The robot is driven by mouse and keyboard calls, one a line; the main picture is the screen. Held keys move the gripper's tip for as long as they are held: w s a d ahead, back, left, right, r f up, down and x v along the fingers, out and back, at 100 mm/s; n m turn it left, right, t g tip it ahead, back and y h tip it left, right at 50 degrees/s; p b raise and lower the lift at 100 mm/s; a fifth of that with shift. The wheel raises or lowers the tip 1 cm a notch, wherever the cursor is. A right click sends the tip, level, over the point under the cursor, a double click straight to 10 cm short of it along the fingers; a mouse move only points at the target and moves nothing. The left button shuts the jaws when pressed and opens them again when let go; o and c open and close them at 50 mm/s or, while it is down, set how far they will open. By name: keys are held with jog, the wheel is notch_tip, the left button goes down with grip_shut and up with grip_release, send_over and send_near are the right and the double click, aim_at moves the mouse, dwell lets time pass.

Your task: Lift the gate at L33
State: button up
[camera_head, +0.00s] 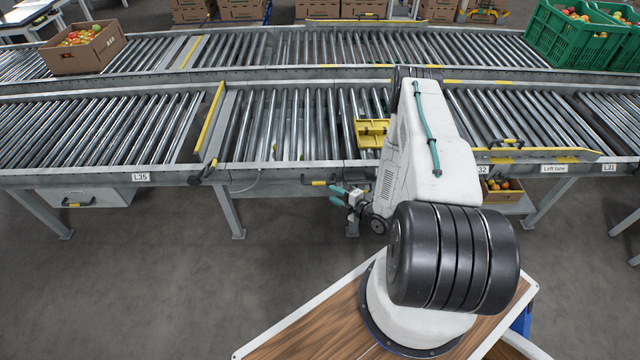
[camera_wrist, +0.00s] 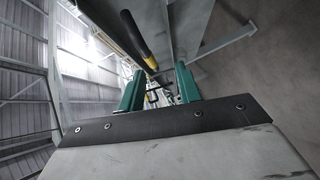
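My gripper (camera_head: 335,196) has teal fingers and is open beside the front rail of the near conveyor. In the wrist view my gripper (camera_wrist: 159,90) shows its two fingers apart with a gap between them. A black handle with a yellow band (camera_wrist: 138,38) is ahead of the fingers, apart from them, and looks empty. A small yellow-and-black handle (camera_head: 320,183) is on the rail just above the fingers in the head view; I cannot tell if it is the same one. No L33 label is legible; my arm hides part of the rail there.
The near roller conveyor (camera_head: 110,130) carries labels L35 (camera_head: 141,177) and L31 (camera_head: 609,168). A yellow bar (camera_head: 210,118) crosses it at left. A yellow holder (camera_head: 371,133) sits beside my arm. A small box of tomatoes (camera_head: 503,198) is under the conveyor. Floor at left is clear.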

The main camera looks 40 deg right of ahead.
aim_at(320, 183)
jog(key=shift+t, duration=0.4)
jog(key=x, duration=0.5)
jog(key=r+x, duration=0.1)
jog(key=x, duration=0.2)
jog(key=shift+w+d+r, duration=0.1)
jog(key=shift+r, duration=0.15)
grip_shut()
